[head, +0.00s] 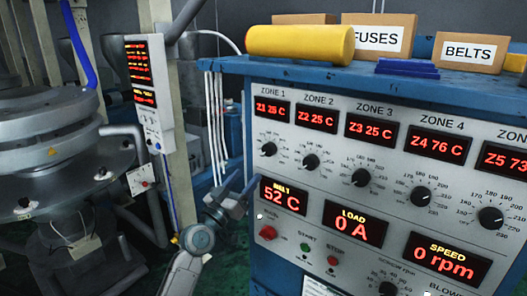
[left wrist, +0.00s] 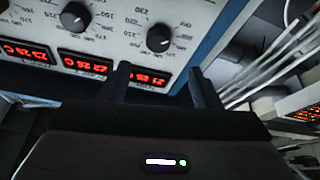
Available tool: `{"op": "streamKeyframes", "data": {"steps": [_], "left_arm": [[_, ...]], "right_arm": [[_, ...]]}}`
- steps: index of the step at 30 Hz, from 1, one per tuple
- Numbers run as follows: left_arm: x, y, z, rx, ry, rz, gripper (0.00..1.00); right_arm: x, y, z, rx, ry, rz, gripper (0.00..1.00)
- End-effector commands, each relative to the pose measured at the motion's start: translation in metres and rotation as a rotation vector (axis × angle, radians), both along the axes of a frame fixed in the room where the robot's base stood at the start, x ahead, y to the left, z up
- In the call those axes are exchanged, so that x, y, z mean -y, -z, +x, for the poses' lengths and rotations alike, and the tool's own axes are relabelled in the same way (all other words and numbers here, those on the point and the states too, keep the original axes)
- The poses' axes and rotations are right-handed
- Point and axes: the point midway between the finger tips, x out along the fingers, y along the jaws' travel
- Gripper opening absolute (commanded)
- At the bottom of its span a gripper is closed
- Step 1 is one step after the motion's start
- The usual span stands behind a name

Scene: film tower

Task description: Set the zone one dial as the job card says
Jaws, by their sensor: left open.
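The zone one dial (head: 268,149) is a black knob under the ZONE 1 display (head: 271,109), which reads "Z1 25 C" in red. In the left wrist view, the zone one dial (left wrist: 159,38) appears upside down, beyond the fingertips, with its display near them. Its exact setting is too small to read. My left gripper (head: 240,190) is below and left of the dial in the head view, apart from it. In the left wrist view, the gripper (left wrist: 160,72) has its two fingers spread with nothing between them. I see no job card. My right gripper is out of view.
The dials for zone two (head: 311,162), zone three (head: 361,177) and zone four (head: 421,196) sit to the right. A red knob (head: 267,233) and the BELT display (head: 283,196) are below. White hoses (head: 213,125) hang left of the cabinet. A yellow roll (head: 300,43) lies on top.

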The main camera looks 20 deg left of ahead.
Motion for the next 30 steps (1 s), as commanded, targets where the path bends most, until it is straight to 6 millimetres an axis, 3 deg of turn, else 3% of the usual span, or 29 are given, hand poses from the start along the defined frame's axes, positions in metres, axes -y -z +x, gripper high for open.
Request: {"op": "streamKeyframes", "data": {"steps": [8, 15, 21, 30], "left_arm": [[0.013, -0.021, 0.042, -0.001, 0.001, -0.004, 0.58], [0.024, -0.034, 0.077, -0.003, 0.001, -0.002, 0.58], [0.028, -0.037, 0.091, -0.004, 0.0, -0.001, 0.58], [0.029, -0.037, 0.092, -0.004, -0.001, 0.0, 0.56]], "right_arm": [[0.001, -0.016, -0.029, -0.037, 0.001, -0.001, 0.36], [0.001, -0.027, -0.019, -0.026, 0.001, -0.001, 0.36], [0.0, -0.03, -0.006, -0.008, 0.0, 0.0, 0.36], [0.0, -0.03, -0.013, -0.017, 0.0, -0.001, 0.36]]}}
